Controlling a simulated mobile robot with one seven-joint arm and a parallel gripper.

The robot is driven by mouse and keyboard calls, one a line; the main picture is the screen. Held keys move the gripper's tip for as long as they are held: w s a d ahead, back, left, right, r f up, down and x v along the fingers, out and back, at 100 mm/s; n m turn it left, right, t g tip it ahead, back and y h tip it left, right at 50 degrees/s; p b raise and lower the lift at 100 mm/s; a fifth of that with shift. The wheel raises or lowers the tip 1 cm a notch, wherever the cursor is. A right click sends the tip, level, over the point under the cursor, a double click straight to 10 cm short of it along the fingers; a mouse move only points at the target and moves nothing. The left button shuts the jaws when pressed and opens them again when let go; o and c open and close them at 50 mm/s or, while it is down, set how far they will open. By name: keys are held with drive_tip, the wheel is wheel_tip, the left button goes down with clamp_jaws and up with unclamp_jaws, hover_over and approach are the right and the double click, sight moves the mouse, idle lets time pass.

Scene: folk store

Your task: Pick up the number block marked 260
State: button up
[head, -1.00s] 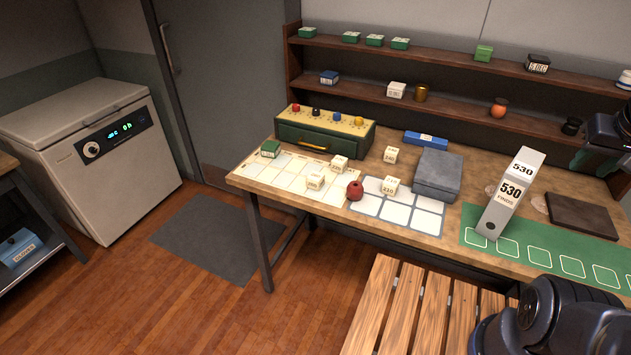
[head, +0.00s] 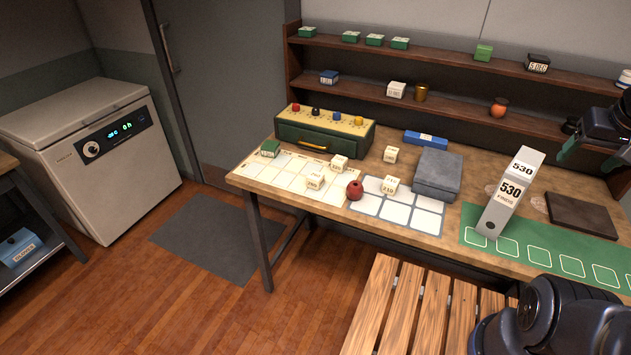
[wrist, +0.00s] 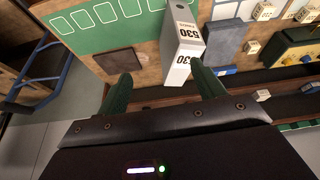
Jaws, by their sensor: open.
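Several small white number blocks stand on the workbench in the head view. One is on the white grid card (head: 339,163), one is nearer its front edge (head: 315,182), one is behind on bare wood (head: 391,154), and one is on the blue-edged grid card (head: 390,185). Their printed numbers are too small to read surely, so I cannot tell which is 260. Blocks also show at the upper right of the wrist view (wrist: 253,47). My gripper (head: 594,155) is open and empty at the head view's right edge, far right of the blocks. Its green fingers (wrist: 165,88) show in the wrist view.
A tall grey-white binder marked 530 (head: 509,193) stands between my gripper and the blocks. A grey box (head: 438,172), a dark red round object (head: 355,190) and a green drawer unit (head: 322,138) are near the blocks. Shelves (head: 450,99) run behind the bench.

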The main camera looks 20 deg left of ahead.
drive_tip(key=w+a+n+g, duration=0.1)
drive_tip(key=w+a+n, duration=0.3)
drive_tip(key=w+a, duration=0.5)
drive_tip(key=w+a+n+g, duration=0.1)
drive_tip(key=w+a+n, duration=0.2)
drive_tip(key=w+a, duration=0.6)
drive_tip(key=n+g+h, duration=0.2)
drive_tip(key=n+g, duration=0.1)
drive_tip(key=n, duration=0.7)
approach(315, 175)
drive_tip(key=shift+s+d+f, duration=0.1)
drive_tip(key=shift+s+d, duration=0.1)
drive_tip(key=shift+s, duration=0.05)
drive_tip(key=shift+s+f, duration=0.1)
drive_tip(key=shift+f, duration=0.4)
drive_tip(key=f, duration=0.3)
drive_tip(key=d+f, duration=0.1)
drive_tip(key=f, duration=0.5)
drive_tip(key=shift+d+f, duration=0.25)
drive_tip(key=shift+f, duration=0.15)
drive_tip(key=c, duration=1.1)
